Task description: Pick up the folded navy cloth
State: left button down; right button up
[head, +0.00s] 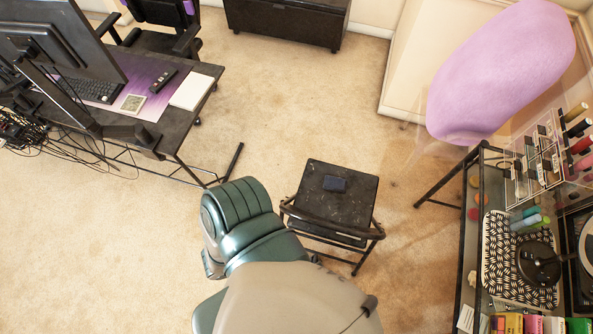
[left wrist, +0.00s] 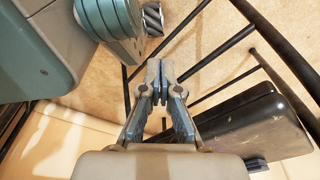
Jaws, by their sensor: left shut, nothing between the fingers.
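The folded navy cloth (head: 334,183) is a small dark rectangle lying flat on the worn black top of a small stand (head: 345,208) in the head view. My left gripper (left wrist: 160,72) shows in the left wrist view with its fingertips together and nothing between them. The black top (left wrist: 262,122) and thin black bars show beside and beyond it there. A small dark piece (left wrist: 256,163) shows at the top's lower edge; I cannot tell whether it is the cloth. My left gripper is hidden in the head view, and my right gripper is in neither view.
A desk (head: 196,118) with monitors, a keyboard and loose cables is at the left. A shelf rack (head: 460,180) with bottles and a turntable stands at the right, below a large lilac shape (head: 500,70). Carpet around the stand is mostly clear.

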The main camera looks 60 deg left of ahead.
aim_at(331, 183)
jog(key=u, duration=1.35)
jog(key=k+j+z, duration=0.15)
jog(key=z, duration=0.3)
jog(key=k+l, duration=0.05)
jog(key=k, duration=0.05)
